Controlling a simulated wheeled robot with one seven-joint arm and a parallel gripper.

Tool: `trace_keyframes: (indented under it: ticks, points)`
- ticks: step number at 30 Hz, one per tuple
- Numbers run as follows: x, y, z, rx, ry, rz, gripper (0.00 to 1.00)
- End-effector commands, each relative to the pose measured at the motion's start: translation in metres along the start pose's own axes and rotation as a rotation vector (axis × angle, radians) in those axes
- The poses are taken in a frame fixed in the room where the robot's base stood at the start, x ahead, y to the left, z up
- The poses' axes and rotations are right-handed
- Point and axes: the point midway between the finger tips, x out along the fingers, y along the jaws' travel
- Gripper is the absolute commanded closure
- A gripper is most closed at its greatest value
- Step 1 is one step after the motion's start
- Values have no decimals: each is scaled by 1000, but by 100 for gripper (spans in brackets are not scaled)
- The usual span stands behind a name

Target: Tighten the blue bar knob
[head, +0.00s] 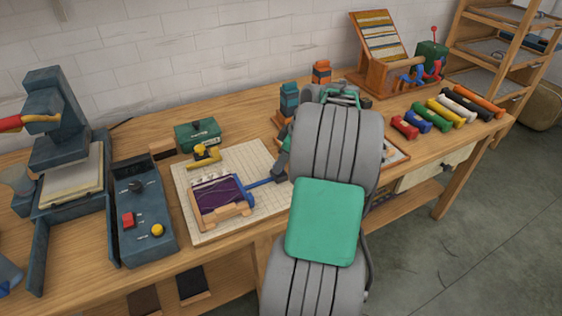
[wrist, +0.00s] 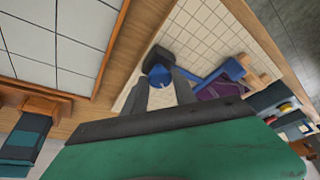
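In the head view a blue bar (head: 262,183) runs right from a small wooden loom (head: 222,214) with purple cloth, over a gridded cream board. Its right end meets my gripper (head: 279,172), which hides the knob there. In the wrist view the round blue bar knob (wrist: 160,74) lies at the tips of my gripper (wrist: 160,78), one grey finger on each side. The fingers are apart, with board showing between them nearer the palm. I cannot tell whether they press on the knob. The blue bar shows again (wrist: 215,76), leading to the purple cloth.
Left of the board (head: 254,158) are a grey control box (head: 147,228) and a press (head: 57,125). A green box (head: 197,135) and a yellow clamp-like part (head: 206,154) stand close behind the loom. Coloured skeins (head: 438,113) lie at the right. My arm covers the middle.

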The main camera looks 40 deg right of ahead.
Motion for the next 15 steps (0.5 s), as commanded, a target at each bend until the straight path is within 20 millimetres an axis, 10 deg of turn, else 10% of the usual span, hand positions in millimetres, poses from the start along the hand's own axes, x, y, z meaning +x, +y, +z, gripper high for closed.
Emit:
trace_keyframes:
  ticks: [15]
  points:
    - [0, 0, 0, 0, 0, 0, 100]
